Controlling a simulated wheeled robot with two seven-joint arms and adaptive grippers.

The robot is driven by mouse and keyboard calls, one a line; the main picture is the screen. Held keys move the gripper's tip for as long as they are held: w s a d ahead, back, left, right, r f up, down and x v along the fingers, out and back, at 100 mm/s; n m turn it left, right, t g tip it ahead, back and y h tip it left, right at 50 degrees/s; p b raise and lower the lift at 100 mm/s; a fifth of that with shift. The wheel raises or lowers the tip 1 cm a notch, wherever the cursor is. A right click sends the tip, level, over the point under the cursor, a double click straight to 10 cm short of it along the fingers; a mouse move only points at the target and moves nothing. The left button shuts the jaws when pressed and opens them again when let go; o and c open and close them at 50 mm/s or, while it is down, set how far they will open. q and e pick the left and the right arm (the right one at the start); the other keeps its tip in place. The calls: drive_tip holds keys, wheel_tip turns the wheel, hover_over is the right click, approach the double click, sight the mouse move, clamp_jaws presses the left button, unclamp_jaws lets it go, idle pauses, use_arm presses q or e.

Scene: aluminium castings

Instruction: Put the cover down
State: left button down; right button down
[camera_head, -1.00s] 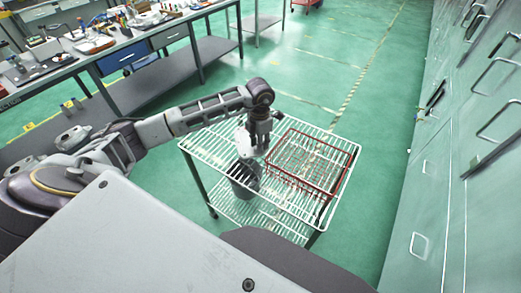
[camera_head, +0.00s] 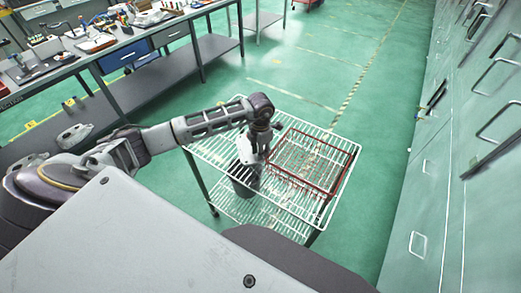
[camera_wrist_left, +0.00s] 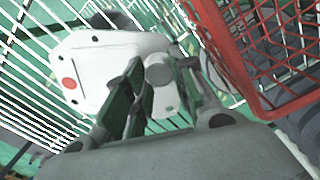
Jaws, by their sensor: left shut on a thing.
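The cover (camera_head: 246,150) is a pale grey-white casting over the left part of the white wire shelf. In the left wrist view the cover (camera_wrist_left: 108,62) shows a red dot, dark holes and a round boss. My left gripper (camera_head: 261,150) points down beside the red basket, and its fingers (camera_wrist_left: 140,98) are shut on the cover near the boss. The fingers hide part of the cover. I cannot tell whether its underside touches the wires. My right gripper is not in view.
A red wire basket (camera_head: 329,190) stands on the right of the cart's shelf (camera_head: 207,144), close to the gripper. A dark bin (camera_head: 243,184) shows below the top shelf.

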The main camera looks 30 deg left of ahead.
use_arm(q)
drive_tip(key=c, duration=1.2)
unclamp_jaws()
drive_tip(key=shift+r, duration=0.1)
drive_tip(key=shift+r+b, duration=1.15)
drive_tip(key=shift+r, duration=4.75)
